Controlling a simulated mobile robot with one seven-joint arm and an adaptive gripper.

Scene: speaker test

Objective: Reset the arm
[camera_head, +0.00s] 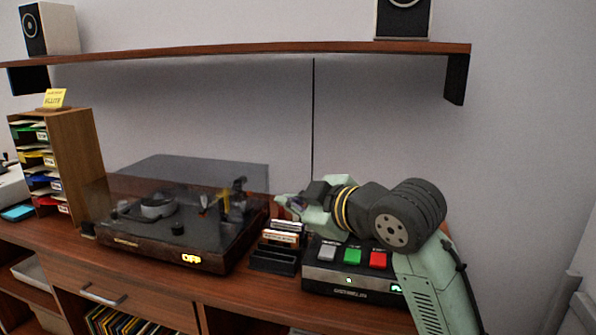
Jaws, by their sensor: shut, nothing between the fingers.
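My arm reaches up from the lower right. My gripper (285,201) points left, in front of the wall and above a small rack of cartridges. Its fingertips are small in the picture and look shut, with nothing held. The gripper is apart from the turntable (150,252), which lies to its left under a tinted cover and shows a lit "OFF" sign. Under the arm stands a black box (326,281) with grey, green and red buttons. My arm hides part of its right side.
The wooden cabinet top (262,287) bears these things. A shelf (200,51) with speakers (60,28) runs above the arm. A wooden sorter (80,150) stands at the left. The cartridge rack (273,262) sits between turntable and button box. Open wall lies between shelf and arm.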

